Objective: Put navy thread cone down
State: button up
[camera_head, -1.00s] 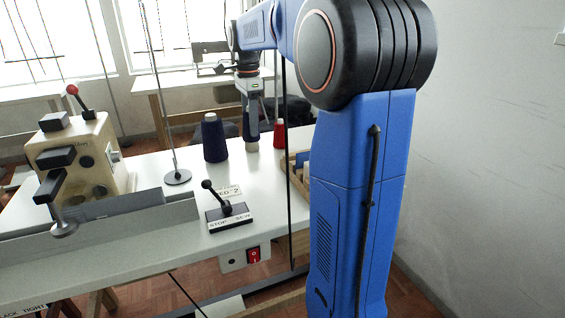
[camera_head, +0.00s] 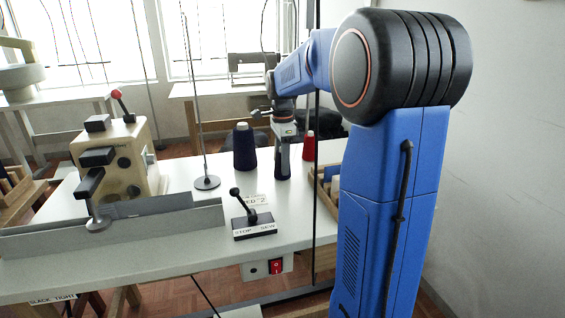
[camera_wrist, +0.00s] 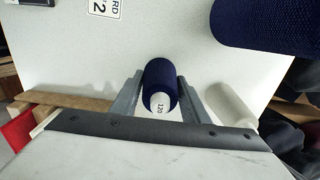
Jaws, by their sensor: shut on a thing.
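My gripper (camera_wrist: 160,95) is shut on a small navy thread cone (camera_wrist: 154,72), with a finger on either side. Its pale end, marked 120, faces the wrist camera. In the head view my gripper (camera_head: 283,162) points down over the white table (camera_head: 180,250), between a standing navy cone (camera_head: 245,150) and a red cone (camera_head: 308,148). I cannot tell whether the held cone touches the table. The other navy cone (camera_wrist: 262,22) looms large at the top right of the wrist view.
A cream cone (camera_wrist: 230,104) is close beside the right finger. A thin rod stands on a round base (camera_head: 207,183). A lever block (camera_head: 253,222) and a cream machine (camera_head: 115,160) are nearer and left. A wooden tray (camera_head: 325,190) lies to the right.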

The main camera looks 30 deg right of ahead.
jog(key=o, duration=1.1)
jog(key=shift+f, duration=0.1)
notch_tip(320, 180, up, 12)
jog(key=shift+r, duration=0.15)
jog(key=shift+f, duration=4.95)
jog(key=shift+f, duration=0.15)
